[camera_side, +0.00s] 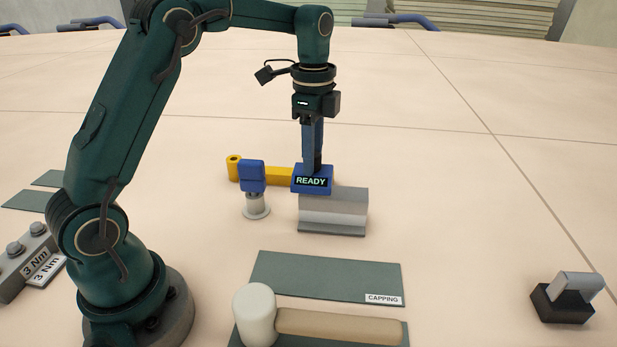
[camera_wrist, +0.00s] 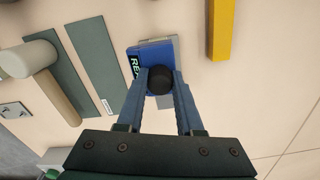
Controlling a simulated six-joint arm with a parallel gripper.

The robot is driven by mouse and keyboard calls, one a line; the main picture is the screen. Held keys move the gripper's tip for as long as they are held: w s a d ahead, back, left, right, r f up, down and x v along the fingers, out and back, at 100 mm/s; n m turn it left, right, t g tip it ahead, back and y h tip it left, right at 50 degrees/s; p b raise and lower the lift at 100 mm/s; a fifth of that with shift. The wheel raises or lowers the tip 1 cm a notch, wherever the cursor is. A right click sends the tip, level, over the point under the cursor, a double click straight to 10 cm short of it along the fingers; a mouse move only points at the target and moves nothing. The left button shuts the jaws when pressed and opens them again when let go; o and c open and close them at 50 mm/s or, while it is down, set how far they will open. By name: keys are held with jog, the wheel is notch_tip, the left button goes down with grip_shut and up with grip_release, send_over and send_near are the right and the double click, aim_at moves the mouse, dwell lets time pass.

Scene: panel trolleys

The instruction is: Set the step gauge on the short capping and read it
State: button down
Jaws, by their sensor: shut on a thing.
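The step gauge (camera_side: 298,184) is a blue block with a lit display reading "READY"; in the wrist view its blue body (camera_wrist: 157,51) has a round black knob on top. My gripper (camera_side: 312,165) points down and is shut on that knob (camera_wrist: 160,80). The short capping (camera_side: 333,212) is a grey metal block on the table. The gauge sits at the capping's upper left part in the side view, overlapping it. In the wrist view grey metal (camera_wrist: 164,102) shows beside and below the gauge. Whether the gauge's underside touches the capping is hidden.
A yellow bar (camera_side: 278,174) lies just behind the gauge. A blue-topped piece on a pale round foot (camera_side: 252,178) stands at left. In front are an empty green mat labelled "CAPPING" (camera_side: 325,276) and a mallet (camera_side: 335,326). A black and grey block (camera_side: 566,298) is far right. The right-hand table is mostly clear.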

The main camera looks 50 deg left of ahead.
jog(key=shift+f, duration=0.7)
jog(key=shift+c, duration=2.4)
grip_release()
jog(key=shift+r, duration=4.05)
